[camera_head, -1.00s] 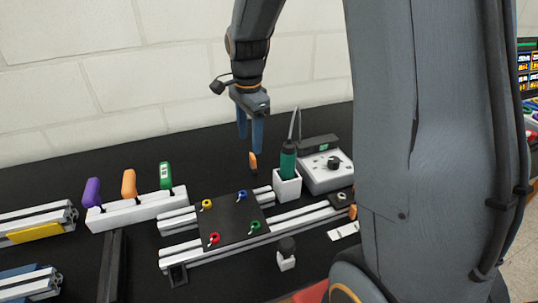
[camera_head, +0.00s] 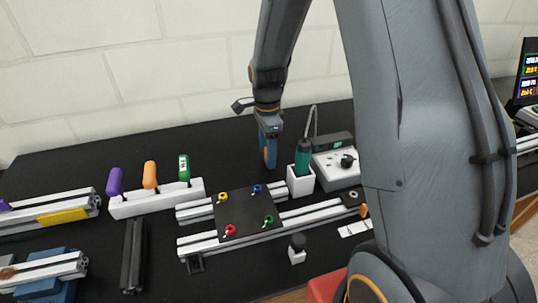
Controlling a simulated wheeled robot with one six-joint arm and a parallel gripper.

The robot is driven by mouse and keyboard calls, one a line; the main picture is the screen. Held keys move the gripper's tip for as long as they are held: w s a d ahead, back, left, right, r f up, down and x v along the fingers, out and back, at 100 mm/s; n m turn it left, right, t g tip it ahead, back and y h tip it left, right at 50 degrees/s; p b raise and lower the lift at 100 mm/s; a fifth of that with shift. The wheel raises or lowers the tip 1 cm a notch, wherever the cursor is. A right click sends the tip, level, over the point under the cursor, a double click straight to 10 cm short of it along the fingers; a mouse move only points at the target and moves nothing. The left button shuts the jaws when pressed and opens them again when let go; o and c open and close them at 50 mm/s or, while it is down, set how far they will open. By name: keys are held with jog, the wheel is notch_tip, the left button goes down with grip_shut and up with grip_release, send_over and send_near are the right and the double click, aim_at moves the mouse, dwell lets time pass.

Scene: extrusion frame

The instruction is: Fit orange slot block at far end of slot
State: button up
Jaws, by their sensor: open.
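My gripper (camera_head: 270,150), with blue fingers, points down behind the extrusion frame, left of the white holder. It is open. A small orange block (camera_head: 266,156) shows at its fingers, mostly hidden by them; I cannot tell whether they touch it. The pale slotted extrusion rails (camera_head: 290,226) run left to right in front of the gripper. A black plate (camera_head: 247,203) lies across them, with red, yellow, blue and green knobs. Another orange piece (camera_head: 364,211) shows at the right end of the rails, partly hidden by my arm.
A white holder (camera_head: 301,184) with a green-handled tool stands just right of my gripper, beside a white control box (camera_head: 338,166). A white rack (camera_head: 157,204) with purple, orange and green handles is at the left. Open black table lies behind the rack.

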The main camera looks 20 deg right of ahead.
jog(key=shift+f, duration=0.15)
jog(key=c, duration=1.2)
jog(key=shift+c, duration=0.2)
